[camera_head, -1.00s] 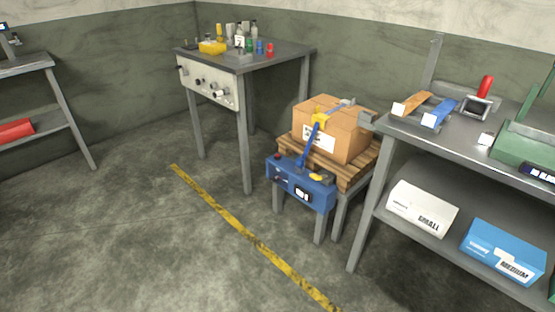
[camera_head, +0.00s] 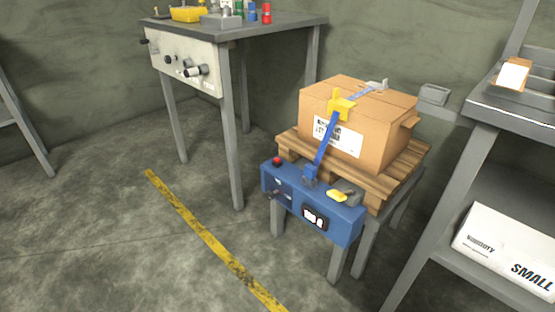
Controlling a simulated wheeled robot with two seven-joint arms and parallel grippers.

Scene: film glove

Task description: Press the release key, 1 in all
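A blue control box (camera_head: 310,205) stands in front of a strapped carton. On its top right is a small yellow piece (camera_head: 337,196) on a grey block. A red round button (camera_head: 278,161) sits at its top left. No label shows which of these is the release key. A dark framed display (camera_head: 314,217) is on its front face. A blue strap (camera_head: 326,143) runs from the box up through a yellow clip (camera_head: 341,107) over the carton (camera_head: 380,140). Neither of my grippers is in view.
The carton rests on a wooden pallet (camera_head: 404,166) on grey legs. A grey bench (camera_head: 270,28) with a white knobbed panel stands left. A shelf table with a white SMALL box (camera_head: 508,248) stands right. A yellow floor line (camera_head: 205,232) crosses clear floor in front.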

